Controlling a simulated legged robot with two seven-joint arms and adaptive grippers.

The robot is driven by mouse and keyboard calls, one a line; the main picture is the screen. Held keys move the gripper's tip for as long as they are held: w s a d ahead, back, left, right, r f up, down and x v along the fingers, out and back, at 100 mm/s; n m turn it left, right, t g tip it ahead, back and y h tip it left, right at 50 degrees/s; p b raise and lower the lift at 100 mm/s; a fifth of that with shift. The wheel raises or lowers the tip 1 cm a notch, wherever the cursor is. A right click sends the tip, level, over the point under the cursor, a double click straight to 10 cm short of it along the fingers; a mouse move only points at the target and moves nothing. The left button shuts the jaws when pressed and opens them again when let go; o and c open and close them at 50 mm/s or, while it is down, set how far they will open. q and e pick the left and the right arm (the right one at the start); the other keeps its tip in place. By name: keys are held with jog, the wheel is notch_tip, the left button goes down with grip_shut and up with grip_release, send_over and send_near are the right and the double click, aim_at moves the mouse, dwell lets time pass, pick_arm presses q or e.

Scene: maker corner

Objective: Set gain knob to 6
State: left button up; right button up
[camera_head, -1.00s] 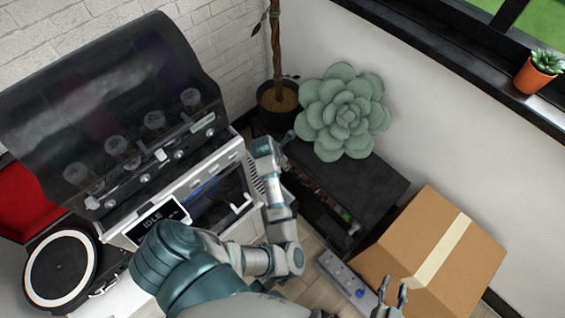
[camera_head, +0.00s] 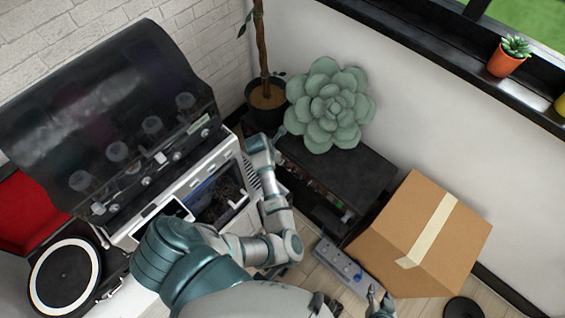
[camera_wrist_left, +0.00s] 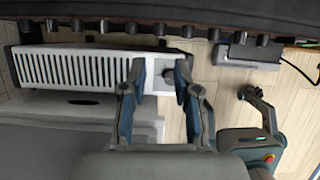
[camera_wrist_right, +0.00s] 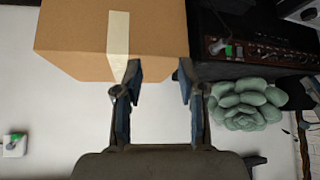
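A dark amplifier-like unit with a row of small knobs (camera_wrist_right: 262,50) shows in the right wrist view; no label is legible, so I cannot tell which knob is gain. In the head view the dark unit (camera_head: 345,175) stands under the green succulent, its front partly hidden by my arm. In the left wrist view a row of dark knobs (camera_wrist_left: 150,28) runs along the top edge, beyond my open, empty left gripper (camera_wrist_left: 160,75). My right gripper (camera_wrist_right: 158,72) is open and empty, facing the cardboard box; in the head view it (camera_head: 378,298) is beside that box.
A cardboard box (camera_head: 400,215) stands right of the dark unit. A white machine (camera_head: 225,160) with a raised dark lid and a turntable (camera_head: 68,275) are at left. A white vented box (camera_wrist_left: 95,68) is near my left gripper.

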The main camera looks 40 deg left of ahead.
aim_at(285, 163)
pick_arm(q)
jog(key=b+x, duration=0.3)
jog(key=x, duration=0.7)
grip_shut()
pick_arm(e)
jog(key=w+a+r+t+y, duration=0.2)
jog(key=w+a+r+t, duration=0.1)
jog(key=w+r+t, duration=0.3)
jog(key=shift+w+a+r+t, duration=0.3)
jog(key=shift+w+t, duration=0.3)
jog(key=shift+w, duration=0.5)
